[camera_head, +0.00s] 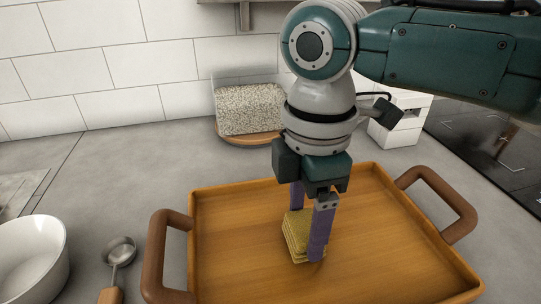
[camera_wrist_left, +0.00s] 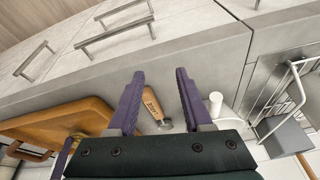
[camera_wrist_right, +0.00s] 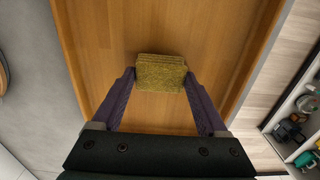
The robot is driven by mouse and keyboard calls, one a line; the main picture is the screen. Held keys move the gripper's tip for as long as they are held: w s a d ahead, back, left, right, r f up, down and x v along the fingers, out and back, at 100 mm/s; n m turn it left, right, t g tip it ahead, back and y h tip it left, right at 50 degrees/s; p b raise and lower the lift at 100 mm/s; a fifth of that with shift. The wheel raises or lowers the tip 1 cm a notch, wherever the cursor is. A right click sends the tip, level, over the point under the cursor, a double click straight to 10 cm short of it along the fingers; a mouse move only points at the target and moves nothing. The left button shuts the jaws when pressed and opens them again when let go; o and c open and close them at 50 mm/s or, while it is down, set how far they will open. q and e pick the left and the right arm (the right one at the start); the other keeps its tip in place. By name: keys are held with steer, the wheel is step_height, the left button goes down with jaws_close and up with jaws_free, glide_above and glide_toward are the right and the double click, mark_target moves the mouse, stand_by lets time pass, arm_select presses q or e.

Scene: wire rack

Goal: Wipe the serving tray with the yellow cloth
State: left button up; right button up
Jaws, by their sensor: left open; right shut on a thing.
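The wooden serving tray (camera_head: 240,268) with brown handles lies on the grey counter in the head view. My right gripper (camera_head: 308,232) is shut on the folded yellow cloth (camera_head: 297,236), over the middle of the tray. The cloth seems to rest on or just above the tray floor; I cannot tell which. In the right wrist view the cloth (camera_wrist_right: 161,72) sits between both fingertips, with the tray's floor (camera_wrist_right: 150,30) behind it. My left gripper (camera_wrist_left: 160,85) is open and empty in the left wrist view, and it is outside the head view.
A white bowl (camera_head: 35,262) and a metal scoop with a wooden handle (camera_head: 120,252) lie left of the tray. A clear container of grain-like contents (camera_head: 250,108) stands behind it. A dark cooktop (camera_head: 490,150) is at the right. A wire rack (camera_wrist_left: 290,88) shows in the left wrist view.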

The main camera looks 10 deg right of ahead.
stand_by(0.4)
steer(key=shift+f+b, duration=0.35)
steer(key=shift+f, duration=0.25)
stand_by(0.7)
steer(key=shift+s+r+p, duration=0.1)
steer(key=shift+s+p, duration=0.15)
steer(key=shift+p, duration=0.5)
steer(key=shift+s+r+p, duration=0.1)
steer(key=shift+s+p, duration=0.55)
steer(key=shift+p, duration=0.25)
steer(key=shift+s+p, duration=0.45)
steer(key=shift+s, duration=0.15)
steer(key=shift+f, duration=0.2)
steer(key=shift+w, duration=0.1)
